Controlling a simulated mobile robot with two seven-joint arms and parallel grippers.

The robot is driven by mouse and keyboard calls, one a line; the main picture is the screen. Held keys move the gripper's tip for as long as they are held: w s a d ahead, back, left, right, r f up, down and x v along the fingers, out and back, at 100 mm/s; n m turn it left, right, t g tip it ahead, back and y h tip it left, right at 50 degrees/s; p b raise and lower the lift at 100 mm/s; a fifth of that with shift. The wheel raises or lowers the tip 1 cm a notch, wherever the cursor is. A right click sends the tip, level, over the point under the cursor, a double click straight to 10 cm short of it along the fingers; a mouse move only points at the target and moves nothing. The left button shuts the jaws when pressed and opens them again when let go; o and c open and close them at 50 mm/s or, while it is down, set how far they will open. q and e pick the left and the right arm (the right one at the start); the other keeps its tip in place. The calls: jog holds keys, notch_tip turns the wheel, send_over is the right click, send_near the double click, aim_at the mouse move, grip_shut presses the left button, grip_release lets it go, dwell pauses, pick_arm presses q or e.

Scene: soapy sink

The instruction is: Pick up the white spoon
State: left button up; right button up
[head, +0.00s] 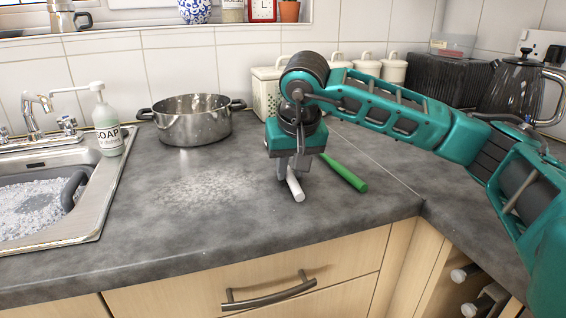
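The white spoon (296,189) lies on the grey counter below my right gripper. Only its white handle end shows, pointing toward the front edge; the rest is hidden by the gripper. My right gripper (293,168) points down over the spoon, with its fingers on either side of the handle. I cannot tell whether the fingers touch or squeeze it. My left gripper is not in view.
A green-handled utensil (345,173) lies just right of my gripper. A steel pot (192,122) stands behind to the left. A soap bottle (106,125) stands by the sink (105,190) with foam. White canisters and a kettle (514,88) stand behind my arm.

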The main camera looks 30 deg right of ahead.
grip_shut()
